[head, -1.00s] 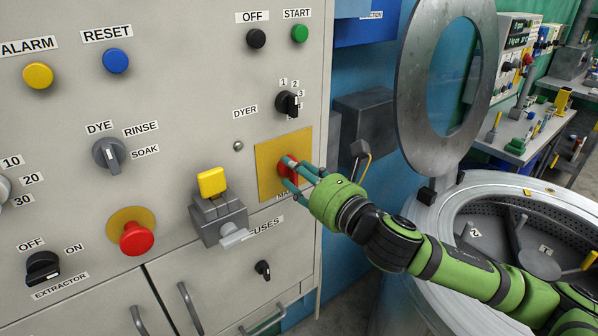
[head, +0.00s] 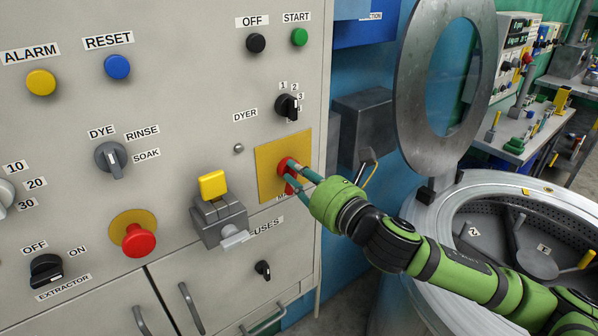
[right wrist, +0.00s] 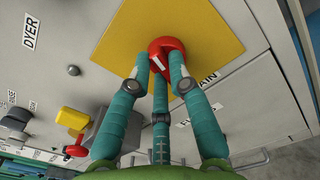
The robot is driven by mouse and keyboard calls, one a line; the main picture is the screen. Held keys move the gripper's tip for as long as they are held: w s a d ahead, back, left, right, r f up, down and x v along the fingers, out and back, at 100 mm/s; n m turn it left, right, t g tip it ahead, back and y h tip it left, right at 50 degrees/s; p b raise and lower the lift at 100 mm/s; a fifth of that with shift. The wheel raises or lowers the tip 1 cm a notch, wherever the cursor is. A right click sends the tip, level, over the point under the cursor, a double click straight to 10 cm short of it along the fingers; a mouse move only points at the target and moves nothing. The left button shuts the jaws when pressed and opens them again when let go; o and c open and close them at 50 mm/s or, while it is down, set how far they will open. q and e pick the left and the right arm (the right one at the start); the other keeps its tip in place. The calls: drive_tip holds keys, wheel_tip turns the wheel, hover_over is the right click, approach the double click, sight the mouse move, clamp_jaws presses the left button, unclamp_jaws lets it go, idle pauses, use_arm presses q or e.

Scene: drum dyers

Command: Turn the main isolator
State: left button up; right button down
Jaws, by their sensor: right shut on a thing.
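The main isolator is a red rotary handle (head: 287,165) on a yellow square plate (head: 267,180) at the right side of the grey panel. My right gripper (head: 290,177) is shut on the red handle, its teal fingers reaching in from the right and hiding part of it. In the right wrist view the red handle (right wrist: 165,55) has a white mark and sits between the fingertips (right wrist: 160,68), with the yellow plate (right wrist: 205,30) behind. The label under the plate is partly covered. My left gripper is not in view.
A grey block with a yellow switch (head: 213,184) sticks out left of the plate. A red mushroom button (head: 138,240) and a black dyer knob (head: 287,107) are also on the panel. A round metal drum with a raised lid (head: 440,85) stands to the right.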

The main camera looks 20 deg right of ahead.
drive_tip(key=shift+w+d+f+m+p, duration=0.15)
drive_tip(key=shift+m+p, duration=0.35)
drive_tip(key=shift+m, duration=1.9)
drive_tip(key=shift+s+d+r+m+p, duration=0.1)
drive_tip(key=shift+m+p, duration=0.45)
drive_tip(key=shift+m, duration=1.85)
drive_tip(key=shift+w+d+f+m+p, duration=0.15)
drive_tip(key=shift+m+p, duration=0.35)
drive_tip(key=shift+m, duration=1.9)
drive_tip(key=shift+s, duration=0.1)
drive_tip(key=c, duration=1.1)
unclamp_jaws()
drive_tip(key=shift+c, duration=0.2)
drive_tip(key=v, duration=0.7)
drive_tip(key=shift+s, duration=0.2)
drive_tip(key=shift+d+r, duration=0.1)
